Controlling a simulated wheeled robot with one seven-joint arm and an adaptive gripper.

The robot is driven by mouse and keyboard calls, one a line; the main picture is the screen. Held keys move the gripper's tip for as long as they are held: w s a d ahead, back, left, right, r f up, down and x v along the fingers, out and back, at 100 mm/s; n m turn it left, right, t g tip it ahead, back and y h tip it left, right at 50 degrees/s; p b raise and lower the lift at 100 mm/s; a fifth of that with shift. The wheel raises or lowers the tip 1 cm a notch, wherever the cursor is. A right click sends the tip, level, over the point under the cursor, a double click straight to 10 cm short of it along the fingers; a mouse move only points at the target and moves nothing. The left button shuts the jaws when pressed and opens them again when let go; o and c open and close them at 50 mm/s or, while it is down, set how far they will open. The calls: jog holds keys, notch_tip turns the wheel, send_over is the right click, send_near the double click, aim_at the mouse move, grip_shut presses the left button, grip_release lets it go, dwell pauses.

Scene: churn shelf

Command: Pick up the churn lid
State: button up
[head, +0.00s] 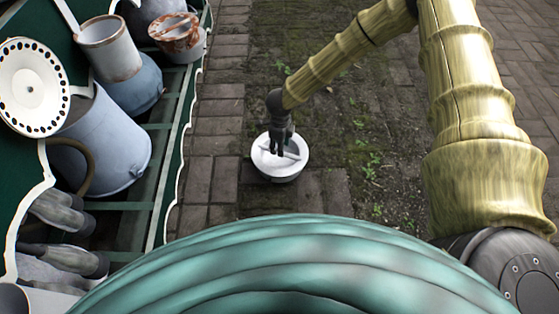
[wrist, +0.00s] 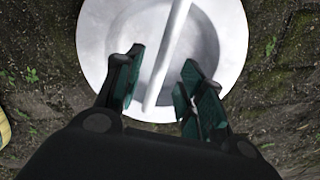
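The churn lid (head: 293,172) is a round, pale metal disc with a raised rim and a bar handle across its top. It shows in the middle of the head view, over the brick and soil ground. In the wrist view the lid (wrist: 235,45) fills the upper middle, and its bar handle (wrist: 166,55) runs between my fingers. My gripper (wrist: 163,75) is open, with a finger on each side of the handle and visible gaps to it. In the head view my gripper (head: 281,143) is over the lid and hides part of it. Whether the lid rests on the ground is unclear.
On the left a green shelf (head: 160,150) with a white scalloped edge holds a large blue-grey churn (head: 115,145), a white rusty pot (head: 110,50), a rusty bucket (head: 177,35) and a white perforated disc (head: 30,90). The brick paving around the lid is clear.

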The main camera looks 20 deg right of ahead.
jog(key=shift+w+f+b, duration=0.15)
jog(key=shift+f+b, duration=2)
jog(key=shift+f, duration=0.8)
jog(key=shift+r, duration=0.1)
grip_shut()
